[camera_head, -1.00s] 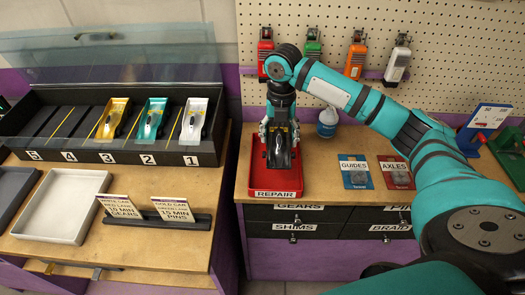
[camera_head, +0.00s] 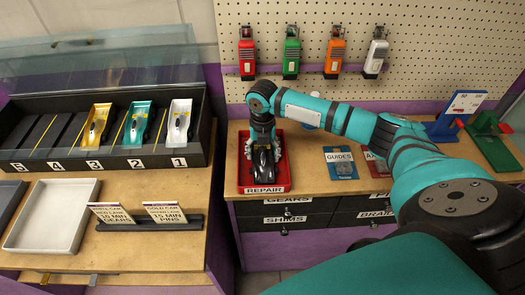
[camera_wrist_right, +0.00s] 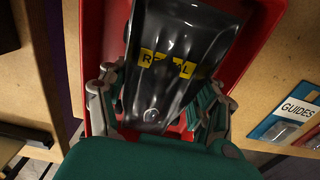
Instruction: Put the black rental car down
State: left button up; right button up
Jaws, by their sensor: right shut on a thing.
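The black rental car (camera_head: 263,165) is in my right gripper (camera_head: 263,143), over the red tray labelled REPAIR (camera_head: 284,168). In the right wrist view the glossy black car (camera_wrist_right: 190,40) has a yellow label, partly washed out by glare, with "R" and "AL" legible. The gripper's grey fingers (camera_wrist_right: 160,105) are shut on the car from both sides. The red tray (camera_wrist_right: 92,40) shows behind and around it. I cannot tell whether the car touches the tray floor. My left gripper is not in view.
A black lane rack (camera_head: 100,160) on the left holds gold, teal and white cars under a clear raised lid. A grey tray (camera_head: 52,215) and two signs stand before it. Guides (camera_head: 341,162) and axles packets lie right of the red tray.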

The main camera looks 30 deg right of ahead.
aim_at(262, 149)
jog(key=shift+f, duration=0.1)
jog(key=o, duration=1.5)
jog(key=shift+c, duration=0.2)
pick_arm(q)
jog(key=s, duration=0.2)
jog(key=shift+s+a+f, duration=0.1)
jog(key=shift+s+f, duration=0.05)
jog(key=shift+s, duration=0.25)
pick_arm(e)
jog(key=shift+w+r, duration=0.1)
jog(key=shift+r, duration=0.2)
notch_tip(262, 149, up, 10)
jog(key=b, duration=0.3)
jog(key=shift+r, duration=0.25)
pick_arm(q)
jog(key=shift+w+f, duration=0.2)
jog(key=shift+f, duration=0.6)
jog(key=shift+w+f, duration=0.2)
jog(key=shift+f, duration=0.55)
pick_arm(e)
jog(key=shift+r, duration=0.6)
